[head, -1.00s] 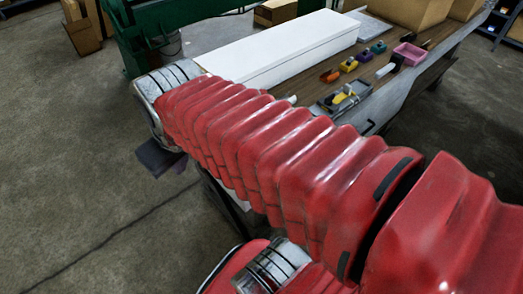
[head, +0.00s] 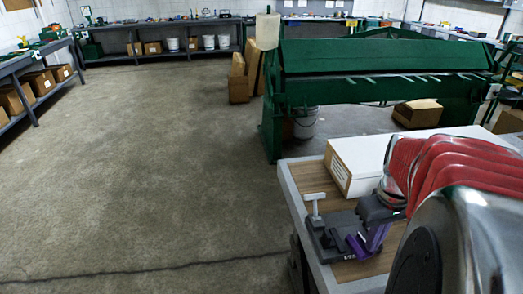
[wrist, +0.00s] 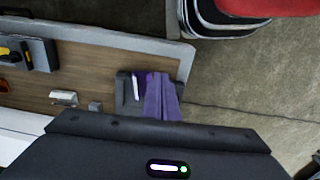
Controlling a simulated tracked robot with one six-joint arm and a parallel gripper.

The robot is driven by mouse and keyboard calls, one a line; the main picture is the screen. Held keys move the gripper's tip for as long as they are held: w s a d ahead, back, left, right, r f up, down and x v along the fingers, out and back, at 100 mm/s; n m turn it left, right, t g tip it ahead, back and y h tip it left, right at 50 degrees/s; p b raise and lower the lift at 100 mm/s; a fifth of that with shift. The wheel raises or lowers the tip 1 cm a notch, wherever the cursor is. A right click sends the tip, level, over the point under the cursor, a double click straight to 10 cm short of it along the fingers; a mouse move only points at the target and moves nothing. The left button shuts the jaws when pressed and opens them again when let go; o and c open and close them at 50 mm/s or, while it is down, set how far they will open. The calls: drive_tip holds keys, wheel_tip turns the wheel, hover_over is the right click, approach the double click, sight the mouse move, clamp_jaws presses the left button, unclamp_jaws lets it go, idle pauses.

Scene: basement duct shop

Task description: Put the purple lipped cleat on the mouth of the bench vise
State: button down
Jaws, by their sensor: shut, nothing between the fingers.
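The dark grey bench vise (head: 322,240) stands at the near corner of the wood-topped bench, with a pale T-shaped part on its left. My gripper (head: 367,247) points down at the vise's right side, its fingers shut and empty. The purple lipped cleat (head: 355,245) appears at the vise mouth, just beside my fingertips. In the wrist view, the vise (wrist: 122,90) is partly covered by my purplish fingers (wrist: 160,82), and the darker purple cleat (wrist: 142,84) shows left of them. My fingers hide part of it, so I cannot tell how fully it is seated or whether they touch it.
A long white box (head: 352,165) lies on the bench behind the vise. A green sheet-metal brake (head: 380,60) stands beyond the bench. In the wrist view, a small metal piece (wrist: 63,97) and a grey tray (wrist: 42,55) lie left of the vise. Open floor borders the bench.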

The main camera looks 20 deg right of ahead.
sight(362, 244)
drive_tip(key=s+d, duration=0.1)
drive_tip(key=s+d+f, duration=0.1)
drive_tip(key=shift+s+d+f, duration=0.1)
drive_tip(key=shift+d+f, duration=0.05)
drive_tip(key=shift+d, duration=0.25)
wheel_tip(362, 244, down, 10)
drive_tip(key=shift+a+r, duration=0.1)
drive_tip(key=shift+r, duration=0.05)
drive_tip(key=w, duration=0.3)
drive_tip(key=shift+d, duration=0.4)
drive_tip(key=shift+w+d, duration=0.1)
drive_tip(key=shift+w, duration=0.35)
drive_tip(key=shift+w+d, duration=0.25)
drive_tip(key=shift+w, duration=0.8)
drive_tip(key=shift+w+d, duration=0.2)
drive_tip(key=shift+w, duration=0.85)
